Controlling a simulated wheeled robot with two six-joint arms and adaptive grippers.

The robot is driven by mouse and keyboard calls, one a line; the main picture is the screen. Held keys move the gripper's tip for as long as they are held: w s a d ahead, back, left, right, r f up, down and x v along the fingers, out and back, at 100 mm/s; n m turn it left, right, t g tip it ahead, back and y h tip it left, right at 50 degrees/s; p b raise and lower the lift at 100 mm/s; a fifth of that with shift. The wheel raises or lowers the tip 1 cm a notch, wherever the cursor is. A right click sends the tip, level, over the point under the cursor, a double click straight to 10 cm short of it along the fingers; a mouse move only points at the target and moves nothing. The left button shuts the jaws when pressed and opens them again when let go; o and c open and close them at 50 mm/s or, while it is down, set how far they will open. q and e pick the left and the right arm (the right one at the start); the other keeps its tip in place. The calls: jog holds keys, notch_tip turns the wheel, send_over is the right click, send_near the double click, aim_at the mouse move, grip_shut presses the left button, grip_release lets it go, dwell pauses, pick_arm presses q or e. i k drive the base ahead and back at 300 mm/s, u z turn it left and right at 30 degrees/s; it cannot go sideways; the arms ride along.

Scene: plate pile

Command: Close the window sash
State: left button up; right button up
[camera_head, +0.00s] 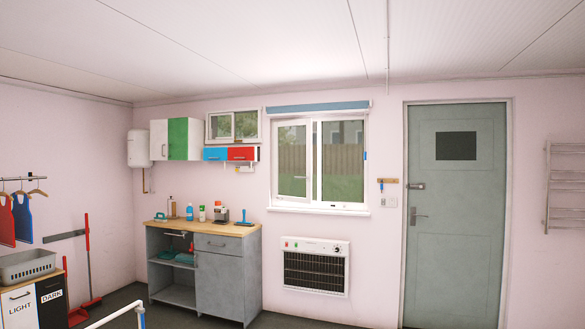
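The large white window (318,207) is in the back wall, right of the cabinets. Its left sash (309,160) has a white frame that looks set at a slight angle to the window, as if ajar; how far is hard to tell. The right pane (343,160) shows a fence and greenery outside. A small blue piece (364,156) is at the window's right edge. A smaller white-framed window (233,126) is higher up to the left. Neither of my grippers is in view.
A blue roller blind (318,107) is rolled up above the window. A heater (316,267) is on the wall below it. A workbench (205,227) stands to the left, and a grey door (455,215) is to the right. A white rail (117,316) stands at the lower left.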

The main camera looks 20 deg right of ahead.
aim_at(308, 122)
jog(key=z, duration=0.9)
jog(key=i, duration=4.3)
jog(key=u, duration=1.3)
jog(key=i, duration=3.3)
jog(key=z, duration=0.8)
